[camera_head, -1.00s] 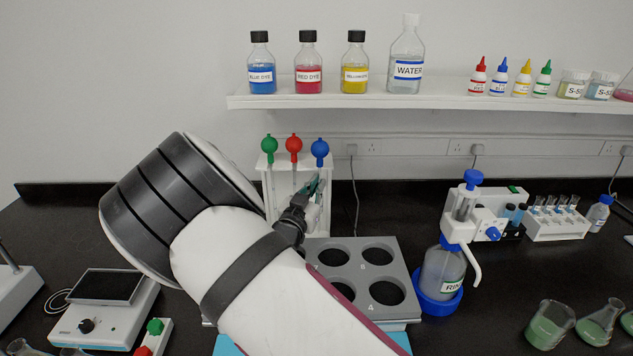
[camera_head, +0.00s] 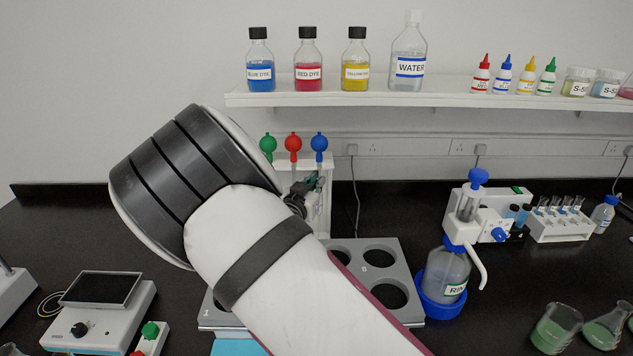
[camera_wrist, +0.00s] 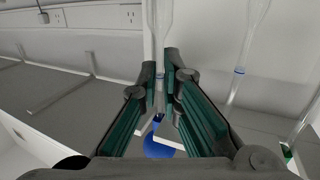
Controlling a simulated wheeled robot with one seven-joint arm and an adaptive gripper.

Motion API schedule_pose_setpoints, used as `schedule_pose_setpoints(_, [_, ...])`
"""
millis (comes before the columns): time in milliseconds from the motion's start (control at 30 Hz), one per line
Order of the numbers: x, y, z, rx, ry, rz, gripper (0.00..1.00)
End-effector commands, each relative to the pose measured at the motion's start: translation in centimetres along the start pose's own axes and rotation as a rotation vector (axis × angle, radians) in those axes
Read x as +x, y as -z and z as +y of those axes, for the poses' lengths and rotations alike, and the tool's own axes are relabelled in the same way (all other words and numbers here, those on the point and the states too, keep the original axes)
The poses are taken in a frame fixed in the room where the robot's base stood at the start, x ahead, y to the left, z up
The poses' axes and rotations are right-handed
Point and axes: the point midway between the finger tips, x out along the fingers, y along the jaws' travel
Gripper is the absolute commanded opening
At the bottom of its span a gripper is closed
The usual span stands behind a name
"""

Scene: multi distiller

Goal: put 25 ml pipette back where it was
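A rack (camera_head: 326,208) stands against the back wall and has pipettes with a green bulb (camera_head: 268,143), a red bulb (camera_head: 293,143) and a blue bulb (camera_head: 319,142) in a level row at its top. My gripper (camera_head: 316,183) is at the stem of the blue-bulb pipette, below the bulb. In the wrist view, my gripper's fingers (camera_wrist: 160,72) are close together, with the clear pipette (camera_wrist: 160,30) between them; they look shut on it. Its blue bulb (camera_wrist: 160,146) shows lower in that view. I cannot read a volume mark. My arm hides part of the rack.
A grey block with round holes (camera_head: 380,258) stands right of my arm. A rinse bottle (camera_head: 446,275) in a blue holder is further right. A shelf (camera_head: 430,98) with dye bottles runs above the rack. A device with a screen (camera_head: 100,305) is at left.

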Motion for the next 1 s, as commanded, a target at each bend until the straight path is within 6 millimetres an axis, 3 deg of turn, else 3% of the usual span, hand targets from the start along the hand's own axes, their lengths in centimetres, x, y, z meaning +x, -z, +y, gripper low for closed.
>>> schedule_pose_setpoints(67, [0.0,0.0,0.0,0.000,0.000,-0.001,0.25])
schedule_pose_setpoints(367, [0.0,0.1,0.0,0.000,0.000,0.000,0.25])
schedule_pose_setpoints(500, [-0.1,1.1,0.0,0.001,0.000,0.000,0.25])
schedule_pose_setpoints(1000, [-9.8,0.9,-0.1,-0.001,0.002,-0.001,0.25])
